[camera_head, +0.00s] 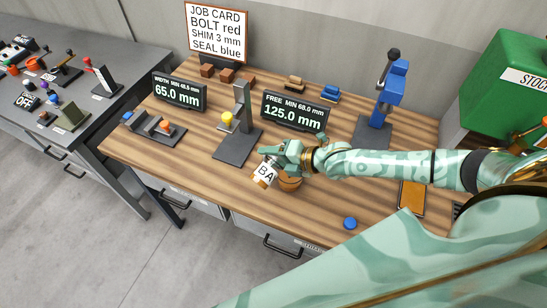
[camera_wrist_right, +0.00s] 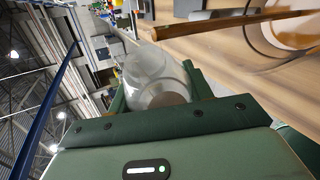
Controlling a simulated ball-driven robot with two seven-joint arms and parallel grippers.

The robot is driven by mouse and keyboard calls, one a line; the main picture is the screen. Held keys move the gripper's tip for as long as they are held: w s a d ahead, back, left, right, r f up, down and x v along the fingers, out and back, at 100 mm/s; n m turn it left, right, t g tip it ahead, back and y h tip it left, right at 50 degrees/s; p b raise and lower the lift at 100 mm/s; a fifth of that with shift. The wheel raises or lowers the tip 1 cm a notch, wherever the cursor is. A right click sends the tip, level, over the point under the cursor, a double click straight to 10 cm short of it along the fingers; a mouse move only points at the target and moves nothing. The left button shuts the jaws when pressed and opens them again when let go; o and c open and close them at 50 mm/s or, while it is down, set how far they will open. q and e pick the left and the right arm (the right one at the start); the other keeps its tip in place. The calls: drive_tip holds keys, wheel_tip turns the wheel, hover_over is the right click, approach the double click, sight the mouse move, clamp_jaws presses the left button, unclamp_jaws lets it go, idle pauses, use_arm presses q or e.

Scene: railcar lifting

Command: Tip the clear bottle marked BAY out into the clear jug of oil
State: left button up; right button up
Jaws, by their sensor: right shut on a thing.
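My right gripper (camera_head: 280,158) is shut on the clear bottle (camera_wrist_right: 158,82), above the front of the wooden bench. In the head view the bottle's white label (camera_head: 265,172) reads "BA", its last letter hidden, and sits at a slant. Amber shows at the label's lower edge. The clear jug of amber oil (camera_head: 291,183) stands on the bench just right of the label, partly hidden by my gripper. In the right wrist view the jug (camera_wrist_right: 297,32) is at the upper right, apart from the bottle. No stream of liquid is visible. My left gripper is out of view.
A grey stand with a yellow knob (camera_head: 227,119) and the 125.0 mm display (camera_head: 293,111) are behind the gripper. A blue press (camera_head: 388,97) stands at the back right. A blue disc (camera_head: 350,223) lies near the front edge.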

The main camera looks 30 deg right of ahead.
drive_tip(key=shift+f+m+y+b, duration=0.6)
drive_tip(key=shift+f+y+b, duration=0.15)
drive_tip(key=shift+b, duration=1.55)
drive_tip(key=shift+f+m+y+b, duration=0.35)
drive_tip(key=shift+f+m+b, duration=0.2)
drive_tip(key=shift+b, duration=1.05)
drive_tip(key=shift+d+r+m+y+b, duration=0.1)
drive_tip(key=shift+r+m+y+b, duration=0.2)
drive_tip(key=shift+r+m+y, duration=0.15)
drive_tip(key=shift+r, duration=0.1)
idle(0.5)
